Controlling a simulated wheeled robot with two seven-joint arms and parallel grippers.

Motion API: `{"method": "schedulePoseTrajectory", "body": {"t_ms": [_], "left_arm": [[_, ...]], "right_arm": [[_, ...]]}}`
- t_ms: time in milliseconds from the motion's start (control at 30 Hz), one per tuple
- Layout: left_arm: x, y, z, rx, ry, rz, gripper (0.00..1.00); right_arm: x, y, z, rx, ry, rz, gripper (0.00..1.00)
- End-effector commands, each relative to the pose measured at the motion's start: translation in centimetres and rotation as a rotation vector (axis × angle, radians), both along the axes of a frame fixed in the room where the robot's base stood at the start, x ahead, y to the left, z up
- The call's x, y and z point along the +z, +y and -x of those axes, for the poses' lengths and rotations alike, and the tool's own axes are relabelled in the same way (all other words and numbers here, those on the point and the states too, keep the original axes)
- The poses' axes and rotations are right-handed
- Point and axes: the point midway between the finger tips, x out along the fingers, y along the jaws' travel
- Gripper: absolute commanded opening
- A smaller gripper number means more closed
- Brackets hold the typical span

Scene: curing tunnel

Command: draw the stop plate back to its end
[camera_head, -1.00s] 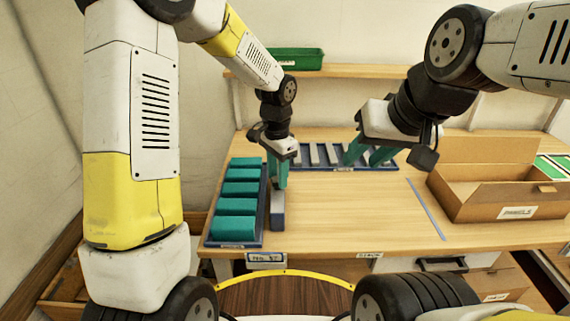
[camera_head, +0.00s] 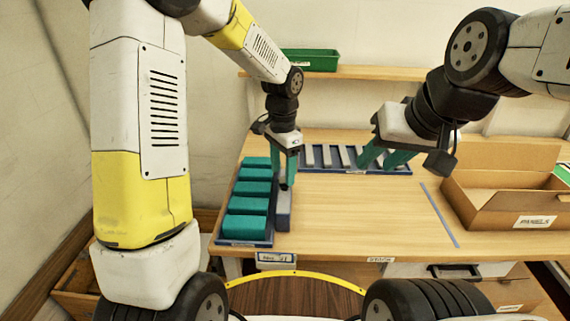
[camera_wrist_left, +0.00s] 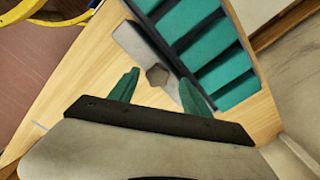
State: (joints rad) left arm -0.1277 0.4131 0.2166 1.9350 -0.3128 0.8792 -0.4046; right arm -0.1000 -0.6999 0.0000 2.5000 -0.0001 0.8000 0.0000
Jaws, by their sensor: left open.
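The stop plate appears to be the grey block (camera_head: 284,212) beside the tray of teal blocks. In the left wrist view the grey plate (camera_wrist_left: 137,43) carries a dark faceted knob (camera_wrist_left: 157,76). My left gripper (camera_head: 287,185) points down over the plate's far end. Its two teal fingers are open, and in the left wrist view (camera_wrist_left: 158,80) the knob shows between their tips. I cannot tell whether either finger touches it. My right gripper (camera_head: 376,164) hangs over the back of the table, fingers apart, with nothing seen between them.
A blue tray (camera_head: 245,242) of several teal blocks stands close left of the grey plate. A rack with grey bars (camera_head: 322,158) lies at the back. An open cardboard box (camera_head: 495,205) stands at right. A green bin (camera_head: 310,60) is on the shelf. The middle table is clear.

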Motion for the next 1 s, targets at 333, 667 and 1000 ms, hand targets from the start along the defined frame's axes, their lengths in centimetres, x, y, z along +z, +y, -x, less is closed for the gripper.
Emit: {"method": "schedulePoseTrajectory", "body": {"t_ms": [333, 667, 1000], "left_arm": [[5.3, 0.1, -0.1, 0.002, -0.003, 0.000, 0.56], [5.9, 0.1, 0.0, 0.001, 0.000, 0.000, 0.56], [5.9, 0.1, 0.0, 0.001, 0.000, 0.000, 0.56]], "right_arm": [[0.0, 0.0, 0.0, 0.000, 0.000, 0.000, 0.36], [0.0, 0.0, 0.0, 0.000, 0.000, 0.000, 0.36], [0.0, 0.0, 0.0, 0.000, 0.000, 0.000, 0.36]]}}
